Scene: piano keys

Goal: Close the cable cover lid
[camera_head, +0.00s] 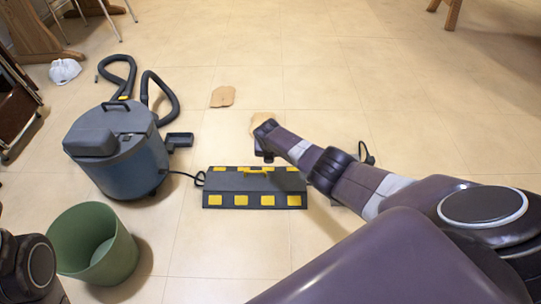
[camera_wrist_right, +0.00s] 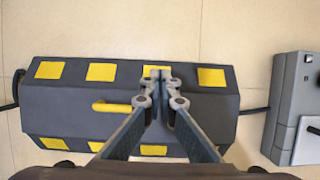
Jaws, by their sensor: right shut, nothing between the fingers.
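The cable cover (camera_head: 240,200) is a dark grey, flat, slope-sided box with yellow patches along its edges, lying on the floor. Its lid carries a yellow handle (camera_head: 255,169), which also shows in the right wrist view (camera_wrist_right: 112,107). The lid looks nearly flat; I cannot tell whether it is fully down. My right gripper (camera_head: 265,155) is at the cover's far side in the head view. In the wrist view its fingertips (camera_wrist_right: 161,78) are together and empty, above the cover, to the right of the handle. Contact is unclear. My left gripper is out of view.
A blue-grey vacuum cleaner (camera_head: 128,160) with a dark hose stands left of the cover. A green bin (camera_head: 92,245) stands at lower left. A grey box (camera_wrist_right: 292,100) sits right of the cover in the wrist view. Dark cables run at both ends. Floor beyond is mostly clear.

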